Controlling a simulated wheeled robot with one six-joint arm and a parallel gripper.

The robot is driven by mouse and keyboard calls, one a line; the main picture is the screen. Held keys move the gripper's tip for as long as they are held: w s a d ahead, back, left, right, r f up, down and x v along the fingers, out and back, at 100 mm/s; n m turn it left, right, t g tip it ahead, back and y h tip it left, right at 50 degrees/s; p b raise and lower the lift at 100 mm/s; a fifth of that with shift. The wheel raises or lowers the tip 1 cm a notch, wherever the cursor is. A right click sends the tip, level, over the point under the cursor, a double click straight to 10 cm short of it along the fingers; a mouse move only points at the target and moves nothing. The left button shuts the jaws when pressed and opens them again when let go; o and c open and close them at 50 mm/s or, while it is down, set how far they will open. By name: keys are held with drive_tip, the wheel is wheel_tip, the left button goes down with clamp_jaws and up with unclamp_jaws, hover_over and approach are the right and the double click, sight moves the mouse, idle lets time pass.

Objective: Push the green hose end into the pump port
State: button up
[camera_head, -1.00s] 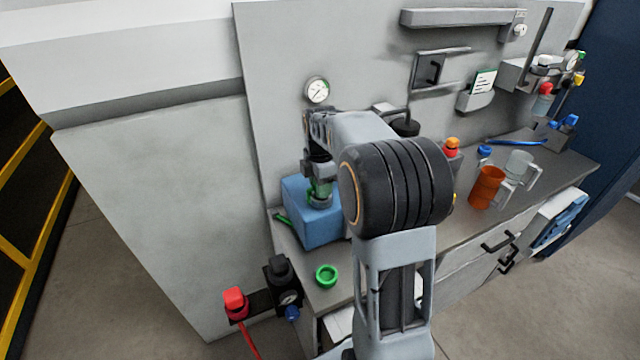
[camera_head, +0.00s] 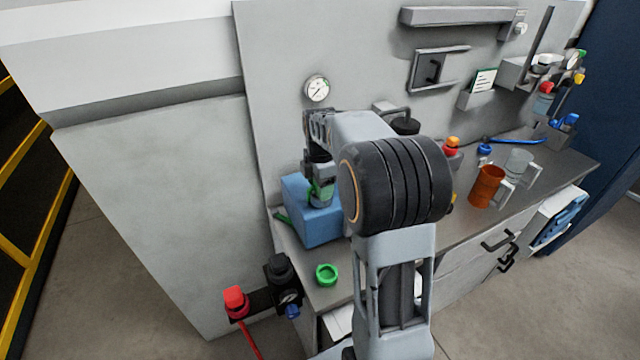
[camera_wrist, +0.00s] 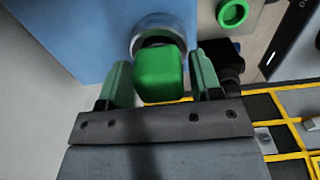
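The green hose end (camera_wrist: 159,75) is a rounded block between my gripper's two green fingers in the wrist view. The pump port (camera_wrist: 150,22) is a grey ring on the blue pump (camera_wrist: 75,30), directly behind the hose end; a dark collar shows between them. I cannot tell how deep the hose end sits. My gripper (camera_wrist: 162,62) looks open around the hose end, with narrow gaps beside it. In the head view my gripper (camera_head: 320,190) is over the top of the blue pump (camera_head: 318,228), hiding most of the port. A short green hose piece (camera_head: 282,216) shows at the pump's left side.
A green ring (camera_head: 327,274) lies on the bench in front of the pump. A black fitting with a red knob (camera_head: 235,298) is at the front left. A gauge (camera_head: 317,89) is on the back panel. An orange mug (camera_head: 487,187) and clear mug (camera_head: 517,165) stand to the right.

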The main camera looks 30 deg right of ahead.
drive_tip(key=shift+o, duration=1.2)
drive_tip(key=shift+r, duration=0.1)
wheel_tip(320, 180, up, 14)
